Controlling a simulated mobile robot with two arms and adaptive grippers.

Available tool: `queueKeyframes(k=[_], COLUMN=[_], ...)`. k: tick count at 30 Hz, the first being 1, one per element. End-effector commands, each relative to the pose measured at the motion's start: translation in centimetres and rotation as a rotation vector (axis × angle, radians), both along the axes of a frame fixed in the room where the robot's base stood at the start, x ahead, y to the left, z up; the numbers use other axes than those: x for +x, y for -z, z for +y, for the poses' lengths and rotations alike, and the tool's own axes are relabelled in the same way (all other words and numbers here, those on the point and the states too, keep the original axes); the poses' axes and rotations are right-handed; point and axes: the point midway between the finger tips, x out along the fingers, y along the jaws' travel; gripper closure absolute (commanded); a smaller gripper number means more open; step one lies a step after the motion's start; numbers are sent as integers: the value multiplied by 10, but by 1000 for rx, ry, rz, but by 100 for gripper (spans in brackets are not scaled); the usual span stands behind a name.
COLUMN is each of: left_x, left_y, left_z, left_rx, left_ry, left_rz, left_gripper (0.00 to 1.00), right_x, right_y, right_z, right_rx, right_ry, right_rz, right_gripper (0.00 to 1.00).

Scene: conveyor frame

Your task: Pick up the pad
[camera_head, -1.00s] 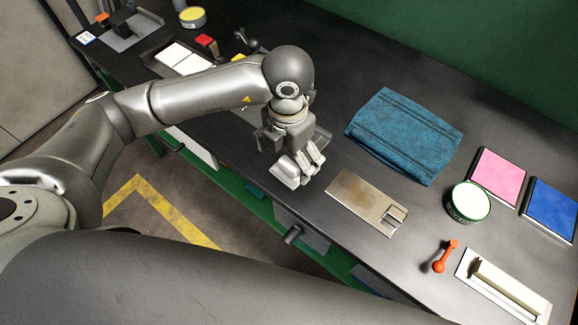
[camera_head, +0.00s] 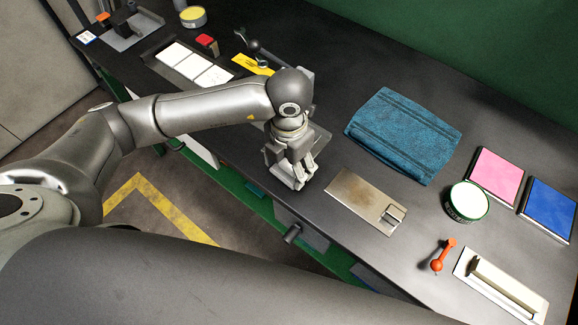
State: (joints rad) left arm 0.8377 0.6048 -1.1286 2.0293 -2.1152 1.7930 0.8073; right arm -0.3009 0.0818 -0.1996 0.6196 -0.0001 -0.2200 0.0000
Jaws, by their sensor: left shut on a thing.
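My left gripper (camera_head: 292,176) points down over the front edge of the black table, left of a flat metal plate (camera_head: 355,197). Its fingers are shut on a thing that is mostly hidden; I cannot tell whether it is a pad. A pink pad (camera_head: 496,174) and a blue pad (camera_head: 549,208), both flat and square with dark rims, lie side by side at the right, well away from this gripper. My right gripper is not in view.
A folded blue cloth (camera_head: 405,135) lies behind the plate. A round green-rimmed tin (camera_head: 467,201), an orange-handled tool (camera_head: 441,257) and a white tray (camera_head: 500,286) are at the right. White tiles (camera_head: 196,64) lie in a tray at the left, near a yellow piece (camera_head: 252,64).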

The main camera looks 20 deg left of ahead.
Motion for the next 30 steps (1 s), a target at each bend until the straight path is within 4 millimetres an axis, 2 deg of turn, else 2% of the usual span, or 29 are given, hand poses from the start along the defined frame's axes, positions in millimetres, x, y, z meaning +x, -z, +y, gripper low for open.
queueKeyframes(k=[8,14,23,30], left_x=[1,2,-37,-75], left_y=[-5,-29,-97,-118], left_z=[0,-1,-43,-83], left_rx=[0,-2,-4,-1], left_ry=[0,2,11,7], left_rz=[-2,-7,-8,-5], left_gripper=[57,57,57,57], right_x=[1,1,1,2], right_y=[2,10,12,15], right_z=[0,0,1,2], right_rx=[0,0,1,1], right_ry=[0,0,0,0], right_rz=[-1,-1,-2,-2], right_gripper=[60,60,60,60])
